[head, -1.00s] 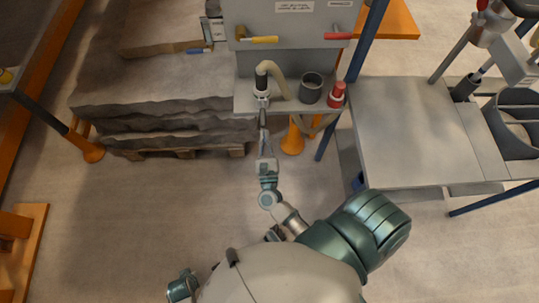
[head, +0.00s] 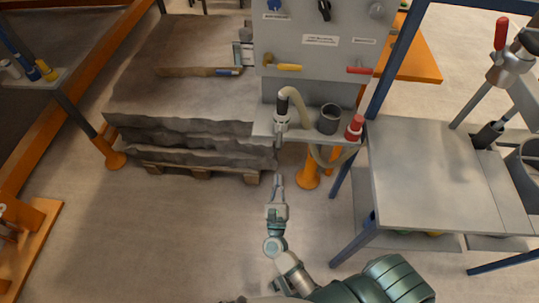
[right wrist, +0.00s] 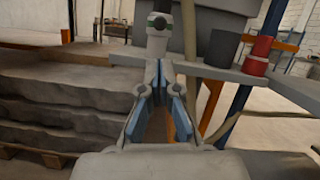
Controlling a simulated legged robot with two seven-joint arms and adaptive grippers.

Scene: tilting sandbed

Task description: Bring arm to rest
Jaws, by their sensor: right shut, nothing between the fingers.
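My right gripper (head: 278,182) is shut and empty in the head view, over the floor just in front of the grey shelf (head: 262,129). Its tip is a short way from the hose nozzle (head: 281,124), with a gap between them. In the right wrist view its two blue-padded fingers (right wrist: 161,66) point forward and meet near their tips. The nozzle also shows there (right wrist: 157,35), straight beyond the fingertips. My left gripper is out of view.
On the shelf stand a dark grey cup (head: 329,119) and a red cylinder (head: 354,127). The grey control panel (head: 318,45) rises behind. A stack of rock-like slabs (head: 190,140) lies left, a metal table (head: 430,175) right.

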